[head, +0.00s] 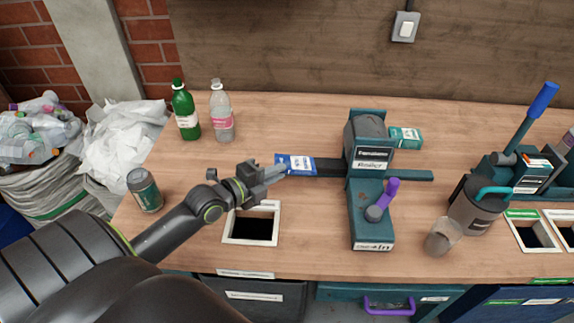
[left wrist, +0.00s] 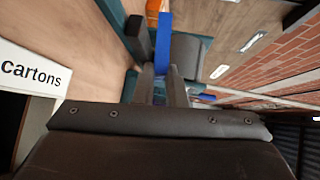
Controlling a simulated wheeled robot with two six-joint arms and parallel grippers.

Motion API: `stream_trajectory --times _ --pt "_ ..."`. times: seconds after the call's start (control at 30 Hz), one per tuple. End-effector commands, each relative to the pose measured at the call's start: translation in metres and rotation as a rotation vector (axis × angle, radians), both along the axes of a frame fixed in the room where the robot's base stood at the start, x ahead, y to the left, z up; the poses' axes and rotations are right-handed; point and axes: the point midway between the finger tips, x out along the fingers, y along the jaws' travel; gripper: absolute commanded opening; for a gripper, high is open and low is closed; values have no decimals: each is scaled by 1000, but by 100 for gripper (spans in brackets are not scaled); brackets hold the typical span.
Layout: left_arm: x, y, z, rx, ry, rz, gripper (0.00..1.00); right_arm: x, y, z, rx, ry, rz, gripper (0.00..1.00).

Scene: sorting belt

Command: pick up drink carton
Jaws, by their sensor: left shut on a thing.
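The drink carton (head: 297,164), blue and white, is at the tip of my left gripper (head: 277,171), beside the dark left end of the bench press's crossbar. My left gripper is shut on the carton's near end. In the left wrist view the carton is a narrow blue shape (left wrist: 164,45) between the two fingers of the gripper (left wrist: 161,85), with much of it hidden. I cannot tell whether the carton touches the bench. My right gripper is in neither view.
The teal and black press (head: 372,215) stands right of the carton. A white-framed chute (head: 229,238) is below the gripper; a "cartons" label (left wrist: 35,76) shows in the wrist view. A green bottle (head: 186,112), clear bottle (head: 221,115) and can (head: 145,190) stand left.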

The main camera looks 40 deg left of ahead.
Motion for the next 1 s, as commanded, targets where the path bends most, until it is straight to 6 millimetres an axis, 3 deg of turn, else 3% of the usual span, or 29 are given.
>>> stream_trajectory --times 0.4,0.77,0.87,1.0 --pt "-53 13 21 2 1 0 0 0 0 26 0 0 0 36" --pt "-57 13 21 -1 0 -1 0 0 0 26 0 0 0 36" --pt "-55 3 25 -7 0 -9 0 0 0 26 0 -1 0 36" --pt "-52 -35 38 -24 9 -51 0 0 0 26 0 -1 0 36"
